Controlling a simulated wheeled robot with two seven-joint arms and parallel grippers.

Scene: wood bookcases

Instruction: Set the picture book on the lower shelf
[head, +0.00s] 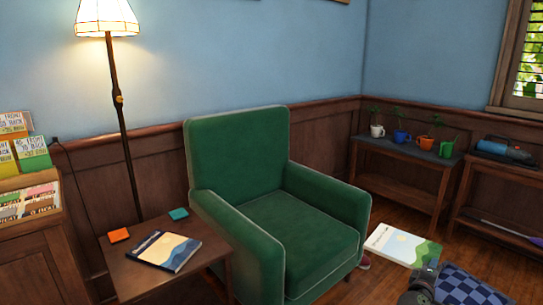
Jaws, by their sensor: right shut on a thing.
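A picture book (400,243) with a white, blue and green landscape cover is at the lower right, in front of the wooden shelf units. My right gripper (429,270) is shut on its near edge and holds it out flat, cover up. The gripper partly covers that edge. A low unit (398,187) with a lower shelf stands against the back wall. A second unit (497,226) with a lower shelf stands at the right edge; a long purple item lies on its lower shelf. My left gripper is not in view.
A green armchair (290,215) fills the middle. Another book (165,251) and two small coloured squares lie on a side table (120,270). Potted plants (401,136) top the back unit; a blue-grey device (503,150) tops the right one. A lamp (118,98) stands left.

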